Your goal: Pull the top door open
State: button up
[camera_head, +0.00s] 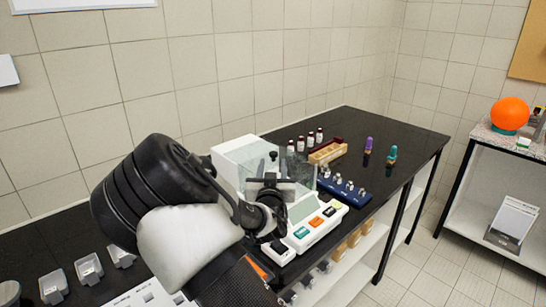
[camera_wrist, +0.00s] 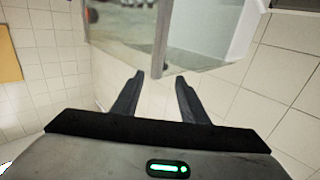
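The white balance (camera_head: 238,150) with a clear glass chamber (camera_head: 303,168) stands on the black bench, its display and coloured buttons facing front. I take the top door to be the clear panel on top of the chamber; its outline is mostly hidden behind my gripper, so I cannot tell its position. My gripper (camera_head: 272,162) is in front of the chamber's upper part in the head view. A clear glass panel (camera_wrist: 190,40) is just beyond the fingertips; contact is not visible.
Red-capped bottles (camera_head: 301,143), a wooden rack (camera_head: 327,151) and a blue rack of small weights (camera_head: 343,186) stand right of the balance. Purple (camera_head: 368,146) and teal (camera_head: 391,155) items stand farther right. A tiled wall (camera_head: 190,75) is close behind.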

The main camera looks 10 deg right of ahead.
aim_at(273, 155)
jog(key=w, duration=0.2)
jog(key=w+d, duration=0.1)
jog(key=w, duration=0.2)
jog(key=shift+w+d, duration=0.1)
jog(key=shift+w, duration=0.25)
